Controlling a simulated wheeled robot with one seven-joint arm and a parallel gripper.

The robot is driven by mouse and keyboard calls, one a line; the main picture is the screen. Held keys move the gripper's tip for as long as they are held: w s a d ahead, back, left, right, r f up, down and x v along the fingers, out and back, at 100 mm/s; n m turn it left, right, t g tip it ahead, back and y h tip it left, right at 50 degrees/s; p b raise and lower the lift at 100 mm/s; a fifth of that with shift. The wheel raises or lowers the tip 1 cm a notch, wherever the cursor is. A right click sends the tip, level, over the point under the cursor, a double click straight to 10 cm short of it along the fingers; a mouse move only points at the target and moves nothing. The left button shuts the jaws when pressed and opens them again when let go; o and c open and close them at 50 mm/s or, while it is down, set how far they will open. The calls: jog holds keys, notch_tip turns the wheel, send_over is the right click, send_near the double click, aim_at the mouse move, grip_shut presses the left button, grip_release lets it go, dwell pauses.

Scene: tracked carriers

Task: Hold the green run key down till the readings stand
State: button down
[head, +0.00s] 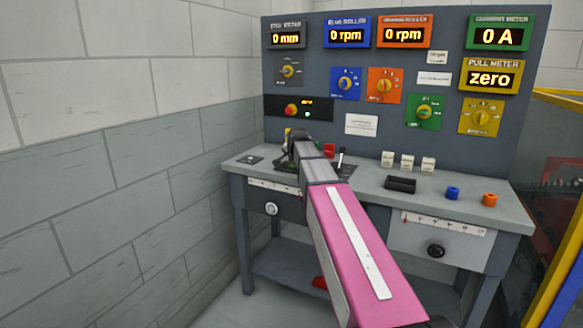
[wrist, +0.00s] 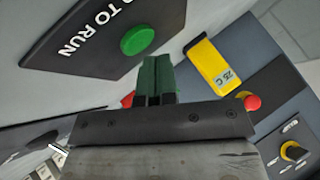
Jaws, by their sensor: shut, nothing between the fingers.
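The round green run key (wrist: 139,40) sits on a dark plate lettered "TO RUN" in the wrist view. My gripper (wrist: 156,62) is shut and empty, its green fingertips close beside the key; I see a small gap in the picture and cannot tell contact. In the head view my arm hides the key. The readings stand on the panel: one 0 mm display (head: 287,38), the blue roller meter (head: 346,34) 0 rpm, the orange roller meter (head: 404,33) 0 rpm, the current meter (head: 499,37) 0 A and the pull meter (head: 491,79) zero.
A yellow "25 C" thermometer-like block (wrist: 212,64) and a red knob (wrist: 252,103) are near my fingers. On the bench (head: 370,190) are a black tray (head: 401,184), a blue piece (head: 452,193) and an orange piece (head: 490,199). A yellow frame (head: 560,258) stands at right.

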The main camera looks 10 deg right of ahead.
aim_at(293, 166)
jog(key=shift+f, duration=0.7)
dwell(2.0)
jog(key=shift+r, duration=0.15)
dwell(2.2)
jog(key=shift+r, duration=0.75)
jog(key=shift+r, duration=2.5)
